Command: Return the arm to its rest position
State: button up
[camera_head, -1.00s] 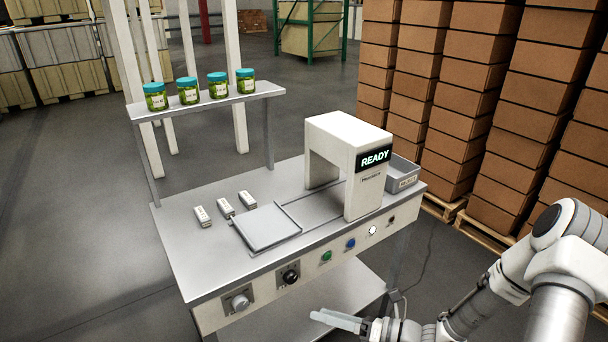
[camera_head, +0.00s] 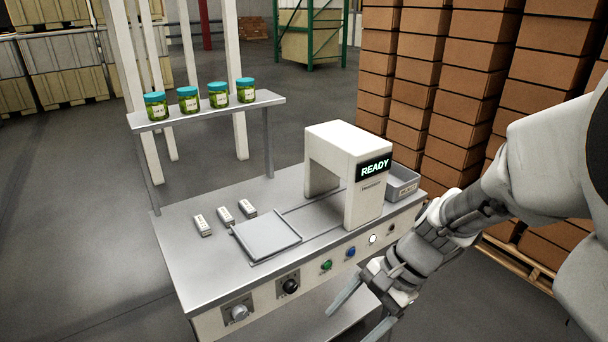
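My gripper (camera_head: 362,312) hangs in front of the machine table's (camera_head: 190,265) front edge, below the row of buttons. Its two grey fingers point down and to the left and are spread apart. Nothing shows between them. My arm (camera_head: 440,235) comes in from the right edge, and its upper part stands large and close to the camera, hiding part of the carton stacks. The gripper is apart from the things on the table top.
A white arch machine (camera_head: 345,165) reads READY. A grey bin (camera_head: 402,182) stands behind it. A square tray (camera_head: 267,235) and three small white blocks (camera_head: 224,215) lie left. Several green jars (camera_head: 188,100) stand on a shelf (camera_head: 265,101). Cartons (camera_head: 465,85) fill the right.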

jog(key=s+d+r+n+t+h, duration=0.3)
jog(key=r+n, duration=0.2)
jog(key=r, duration=0.2)
jog(key=s+d+r+n+t+h, duration=0.3)
jog(key=s+r+n, duration=0.1)
jog(key=r+n, duration=0.1)
jog(key=shift+r+t, duration=0.3)
jog(key=shift+r, duration=0.6)
